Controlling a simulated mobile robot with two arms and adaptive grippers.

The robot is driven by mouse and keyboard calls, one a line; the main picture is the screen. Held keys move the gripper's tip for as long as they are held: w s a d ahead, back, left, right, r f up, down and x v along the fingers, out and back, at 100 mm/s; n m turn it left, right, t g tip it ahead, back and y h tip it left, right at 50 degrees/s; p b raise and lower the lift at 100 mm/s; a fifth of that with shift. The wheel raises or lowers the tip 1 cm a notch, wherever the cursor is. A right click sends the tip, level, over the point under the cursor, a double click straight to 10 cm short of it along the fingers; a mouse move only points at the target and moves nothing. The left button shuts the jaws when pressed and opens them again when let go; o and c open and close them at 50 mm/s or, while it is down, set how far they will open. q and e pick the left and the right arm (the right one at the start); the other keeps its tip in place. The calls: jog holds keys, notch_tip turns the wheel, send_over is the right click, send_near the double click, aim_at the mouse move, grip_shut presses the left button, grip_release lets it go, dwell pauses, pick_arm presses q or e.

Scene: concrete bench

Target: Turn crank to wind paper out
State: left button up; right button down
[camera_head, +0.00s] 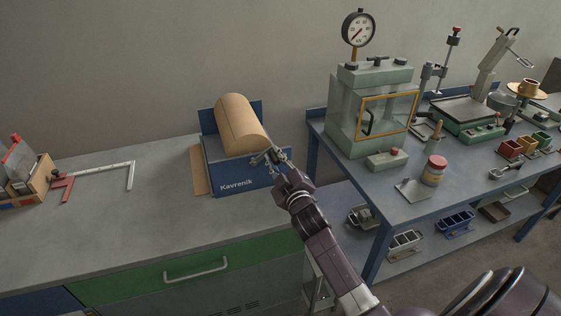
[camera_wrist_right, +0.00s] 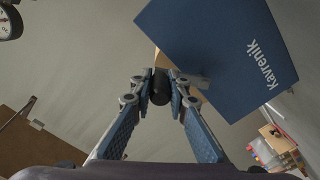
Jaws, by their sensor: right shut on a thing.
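The blue paper dispenser (camera_head: 245,178), marked "Kavrenik", stands on the grey bench with a brown paper roll (camera_head: 240,124) lying across its top. A strip of brown paper (camera_head: 199,171) hangs at its left side. My right gripper (camera_head: 268,157) is at the dispenser's right front edge. In the right wrist view its fingers are shut on a dark rounded crank knob (camera_wrist_right: 159,87), with the blue dispenser panel (camera_wrist_right: 225,45) beyond. The rest of the crank is hidden behind the fingers. My left gripper is in neither view.
The grey bench top (camera_head: 110,215) is clear in front of the dispenser. A red-handled square (camera_head: 100,172) and a wooden box (camera_head: 28,185) lie at left. A blue table (camera_head: 380,188) with a green press (camera_head: 370,110) stands close at right.

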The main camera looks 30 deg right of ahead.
jog(key=shift+w+a+r+n+p, duration=0.1)
jog(key=shift+a+r+n+p, duration=0.15)
jog(key=shift+n, duration=0.25)
jog(key=shift+a+r+n+p, duration=0.1)
jog(key=shift+r+n+p, duration=0.15)
jog(key=shift+n, duration=0.25)
jog(key=w+a+f+n+p, duration=0.1)
jog(key=a+n, duration=0.4)
jog(key=n, duration=0.7)
jog(key=w+a+f+n+p, duration=0.1)
jog(key=a+n, duration=0.4)
jog(key=n, duration=0.6)
jog(key=shift+w+a+f+n+p, duration=0.3)
jog(key=shift+f+n+p, duration=0.15)
jog(key=shift+p, duration=0.75)
jog(key=shift+f, duration=0.1)
jog(key=c, duration=1.8)
grip_release()
